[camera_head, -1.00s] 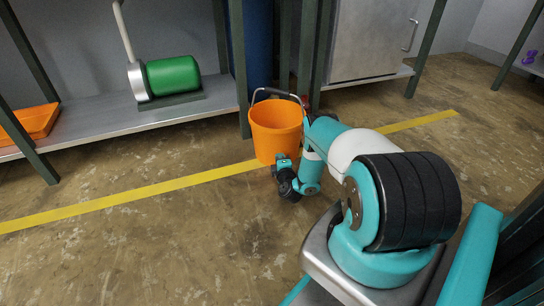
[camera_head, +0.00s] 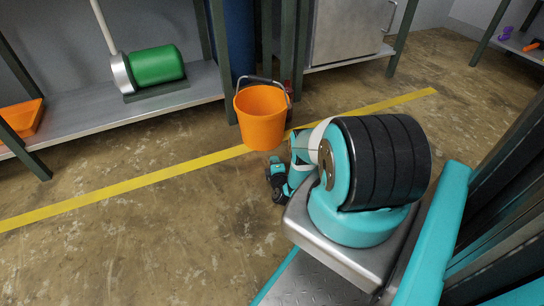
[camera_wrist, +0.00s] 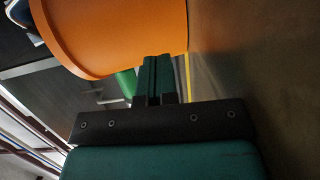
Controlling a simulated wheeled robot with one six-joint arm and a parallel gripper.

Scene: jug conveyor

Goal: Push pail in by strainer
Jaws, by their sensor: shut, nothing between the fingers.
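The orange pail (camera_head: 262,120) stands upright on the floor at the yellow line, with its dark handle raised, in front of the shelving posts. A green cylinder with a silver end and a long pale rod (camera_head: 157,66) lies on the metal shelf to the left; I cannot tell whether it is the strainer. My gripper (camera_head: 274,176) is low, in front of the pail on the near side. In the wrist view my gripper (camera_wrist: 153,72) is shut and empty, its fingertips close to the pail (camera_wrist: 115,28); contact is unclear.
The metal shelf (camera_head: 90,122) bears an orange tray (camera_head: 22,120) at its left end. A dark blue drum (camera_head: 238,40) stands behind the pail, and a grey cabinet (camera_head: 345,30) is to its right. The floor left of my arm is clear.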

